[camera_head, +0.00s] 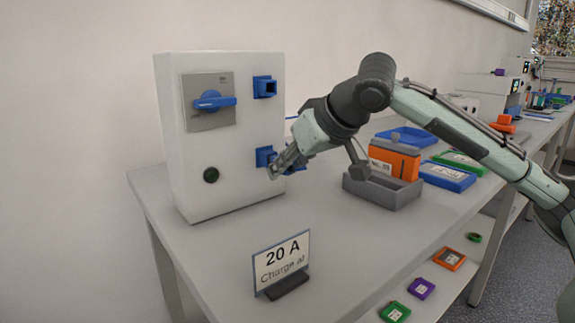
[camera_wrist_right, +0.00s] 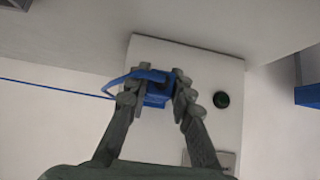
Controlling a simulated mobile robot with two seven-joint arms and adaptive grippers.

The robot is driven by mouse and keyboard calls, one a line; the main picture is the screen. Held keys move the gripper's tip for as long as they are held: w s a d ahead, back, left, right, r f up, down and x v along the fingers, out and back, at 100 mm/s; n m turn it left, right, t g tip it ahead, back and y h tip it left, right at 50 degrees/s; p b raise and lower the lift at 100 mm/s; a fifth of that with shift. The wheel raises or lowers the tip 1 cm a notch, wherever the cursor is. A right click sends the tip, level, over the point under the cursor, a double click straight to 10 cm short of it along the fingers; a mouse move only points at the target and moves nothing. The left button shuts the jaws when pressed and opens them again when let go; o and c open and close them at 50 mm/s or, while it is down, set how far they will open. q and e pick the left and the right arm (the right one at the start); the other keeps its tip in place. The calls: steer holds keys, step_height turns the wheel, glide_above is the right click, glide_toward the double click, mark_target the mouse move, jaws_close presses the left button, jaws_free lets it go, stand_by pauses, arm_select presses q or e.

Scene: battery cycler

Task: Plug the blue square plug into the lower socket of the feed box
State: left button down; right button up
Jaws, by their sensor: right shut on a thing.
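The feed box (camera_head: 225,150) is a white box standing on the table. Its blue upper socket (camera_head: 265,87) is open and empty. Its blue lower socket (camera_head: 263,156) is partly covered by my right gripper (camera_head: 274,171). In the right wrist view, my right gripper (camera_wrist_right: 159,98) is shut on the blue plug (camera_wrist_right: 156,98), which lies in line with the box front (camera_wrist_right: 205,78). A blue loop and cable (camera_wrist_right: 50,87) run left from it. Whether the plug touches or enters the socket is hidden by the fingers. My left gripper is not in view.
The box also carries a blue rotary switch (camera_head: 213,102) and a dark green button (camera_head: 211,175). A "20 A" sign (camera_head: 282,262) stands in front. A grey bin (camera_head: 383,190) with an orange item (camera_head: 394,160) stands under my right arm. Blue trays lie behind it.

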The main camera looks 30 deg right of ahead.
steer(key=shift+w+p, duration=0.35)
steer(key=shift+w, duration=0.1)
steer(key=o, duration=0.9)
steer(key=shift+s, duration=0.1)
steer(key=v, duration=1.2)
